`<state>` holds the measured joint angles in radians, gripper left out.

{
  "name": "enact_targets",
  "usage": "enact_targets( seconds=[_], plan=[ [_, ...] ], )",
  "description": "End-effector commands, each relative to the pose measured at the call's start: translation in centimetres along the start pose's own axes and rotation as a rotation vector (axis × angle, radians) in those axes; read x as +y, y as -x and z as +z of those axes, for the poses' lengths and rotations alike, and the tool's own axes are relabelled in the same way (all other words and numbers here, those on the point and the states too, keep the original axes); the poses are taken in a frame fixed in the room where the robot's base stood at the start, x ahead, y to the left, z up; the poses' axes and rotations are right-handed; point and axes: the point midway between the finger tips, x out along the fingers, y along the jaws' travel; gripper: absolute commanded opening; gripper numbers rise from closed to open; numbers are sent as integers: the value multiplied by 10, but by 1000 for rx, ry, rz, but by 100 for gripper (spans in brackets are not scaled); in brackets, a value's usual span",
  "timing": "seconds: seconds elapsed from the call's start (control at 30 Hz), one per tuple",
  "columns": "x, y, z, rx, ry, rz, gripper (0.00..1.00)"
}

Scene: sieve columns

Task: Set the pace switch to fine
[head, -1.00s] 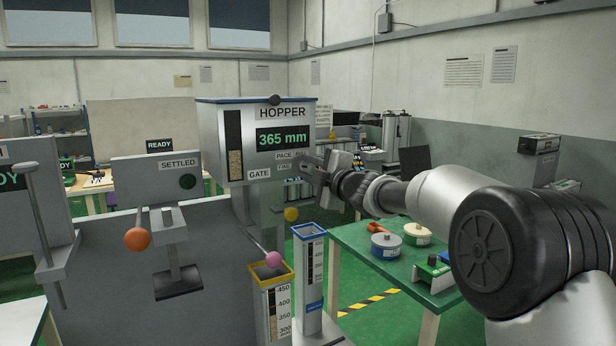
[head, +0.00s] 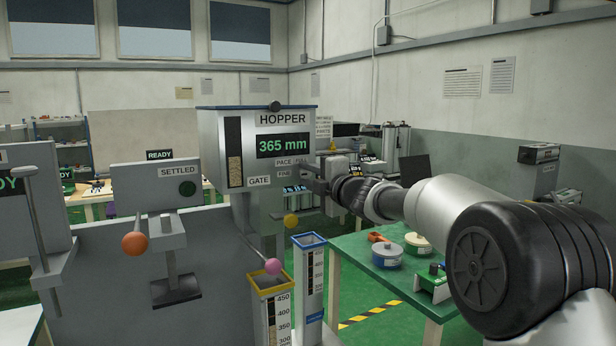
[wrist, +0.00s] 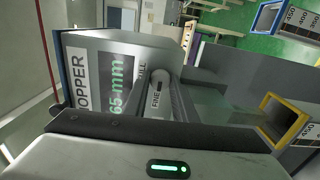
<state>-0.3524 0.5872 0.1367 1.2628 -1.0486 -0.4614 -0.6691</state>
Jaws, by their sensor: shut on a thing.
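The hopper (head: 210,135) is a grey box with a display reading 365 mm. The pace switch labels "PACE", "FULL" and "FINE" (head: 285,173) sit at its lower right front. My gripper (head: 312,178) is at that right edge of the panel, and its fingers hide the switch there. In the wrist view the fingers of my gripper (wrist: 165,95) are close together at the panel beside the FINE label (wrist: 156,98), shut on the pace switch. The switch itself is mostly covered, so its exact position cannot be told.
A pink ball knob (head: 273,266) on a rod and a yellow ball knob (head: 291,220) hang below the hopper. A yellow-rimmed column (head: 270,310) and a blue-rimmed column (head: 310,270) stand beneath. A green table (head: 375,275) with tins is to the right.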

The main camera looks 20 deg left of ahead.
Motion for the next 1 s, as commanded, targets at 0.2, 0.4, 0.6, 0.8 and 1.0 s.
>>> enact_targets(
  seconds=[0.2,0.4,0.6,0.8,1.0],
  plan=[
    [0,0,0,0,0,-1,42],
    [0,0,0,0,0,0,42],
    [0,19,1,-1,0,0,42],
    [0,65,1,-3,0,0,42],
    [1,114,1,-3,1,0,42]
  ],
)
